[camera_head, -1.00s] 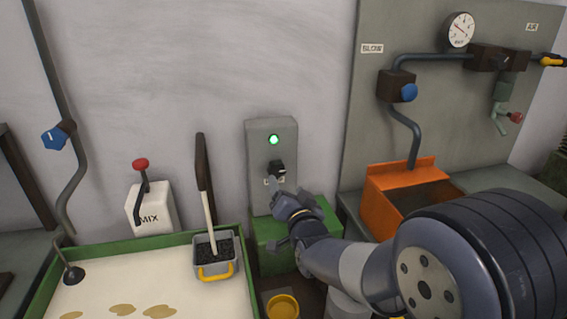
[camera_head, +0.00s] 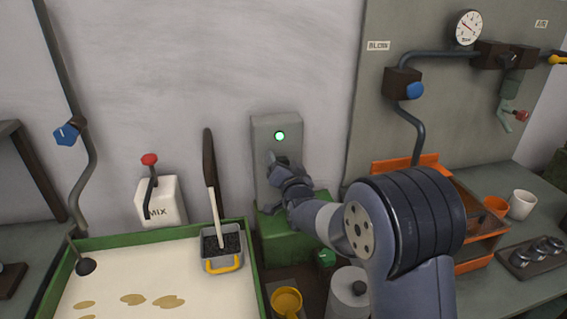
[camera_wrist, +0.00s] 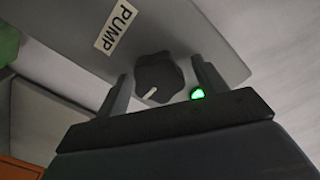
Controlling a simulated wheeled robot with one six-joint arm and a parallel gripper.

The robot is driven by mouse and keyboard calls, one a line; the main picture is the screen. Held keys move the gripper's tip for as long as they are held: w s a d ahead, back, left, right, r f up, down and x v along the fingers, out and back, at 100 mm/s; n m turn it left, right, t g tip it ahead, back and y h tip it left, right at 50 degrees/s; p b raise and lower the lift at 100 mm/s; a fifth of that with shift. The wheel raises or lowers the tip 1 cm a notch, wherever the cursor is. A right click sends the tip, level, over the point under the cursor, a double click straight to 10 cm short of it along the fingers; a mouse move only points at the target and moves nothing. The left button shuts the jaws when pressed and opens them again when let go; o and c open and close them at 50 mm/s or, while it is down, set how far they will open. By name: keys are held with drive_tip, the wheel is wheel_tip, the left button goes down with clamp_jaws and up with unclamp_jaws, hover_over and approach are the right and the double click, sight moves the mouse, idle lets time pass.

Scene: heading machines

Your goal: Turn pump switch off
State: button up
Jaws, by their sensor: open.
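The pump switch is a black rotary knob (camera_wrist: 158,78) with a white pointer mark, on a grey panel box (camera_head: 262,130) on the wall. A label reading PUMP (camera_wrist: 117,26) is beside it in the wrist view. The green lamp (camera_head: 280,136) above the knob is lit, and it also shows in the wrist view (camera_wrist: 197,94). My gripper (camera_wrist: 164,84) is open, with one finger on each side of the knob. I cannot tell whether the fingers touch it. In the head view my gripper (camera_head: 278,163) hides the knob and the label.
A green block (camera_head: 285,245) is below the panel box. A yellow cup (camera_head: 286,301) is low in front; an orange bin (camera_head: 478,260) is right.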

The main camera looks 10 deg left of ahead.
drive_tip(key=shift+c, duration=0.2)
drive_tip(key=c, duration=1)
drive_tip(key=shift+o, duration=0.2)
